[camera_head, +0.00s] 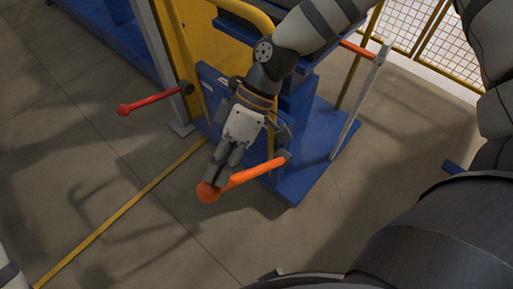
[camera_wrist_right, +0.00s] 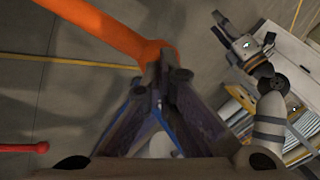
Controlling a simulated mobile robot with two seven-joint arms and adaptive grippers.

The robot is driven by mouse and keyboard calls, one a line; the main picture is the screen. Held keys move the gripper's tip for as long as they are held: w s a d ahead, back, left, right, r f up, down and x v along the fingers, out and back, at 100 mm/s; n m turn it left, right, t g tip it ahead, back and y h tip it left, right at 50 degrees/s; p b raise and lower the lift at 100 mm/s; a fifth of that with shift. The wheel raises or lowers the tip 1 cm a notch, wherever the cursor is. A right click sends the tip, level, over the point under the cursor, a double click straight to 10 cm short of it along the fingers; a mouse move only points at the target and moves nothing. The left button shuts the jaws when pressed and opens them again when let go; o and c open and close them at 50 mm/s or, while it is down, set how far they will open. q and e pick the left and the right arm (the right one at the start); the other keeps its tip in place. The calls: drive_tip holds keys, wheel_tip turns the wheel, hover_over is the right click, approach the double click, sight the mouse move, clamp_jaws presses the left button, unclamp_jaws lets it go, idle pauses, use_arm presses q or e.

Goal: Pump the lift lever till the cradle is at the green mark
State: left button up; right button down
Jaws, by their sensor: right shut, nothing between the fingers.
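The orange lift lever (camera_head: 257,172) sticks out from the blue lift frame (camera_head: 303,180) and ends in a round knob (camera_head: 208,191). My right gripper (camera_head: 222,168) is shut and empty, with its fingertips right by the knob end. In the right wrist view the lever (camera_wrist_right: 105,28) ends at the shut fingertips (camera_wrist_right: 166,68); I cannot tell whether they touch it. My left gripper (camera_wrist_right: 238,45) shows small at the right of that view, its finger gap unclear. My right arm covers much of the lift. I cannot make out the cradle or a green mark.
A red handle (camera_head: 150,101) sticks out left of the lift. A grey upright (camera_head: 358,110) with an orange bar stands to its right. A yellow panel (camera_head: 183,55) and mesh fence (camera_head: 412,25) stand behind. A yellow line (camera_head: 120,212) crosses open floor at left.

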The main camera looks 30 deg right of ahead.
drive_tip(key=shift+r, duration=0.1)
drive_tip(key=v, duration=0.7)
drive_tip(key=shift+p, duration=0.4)
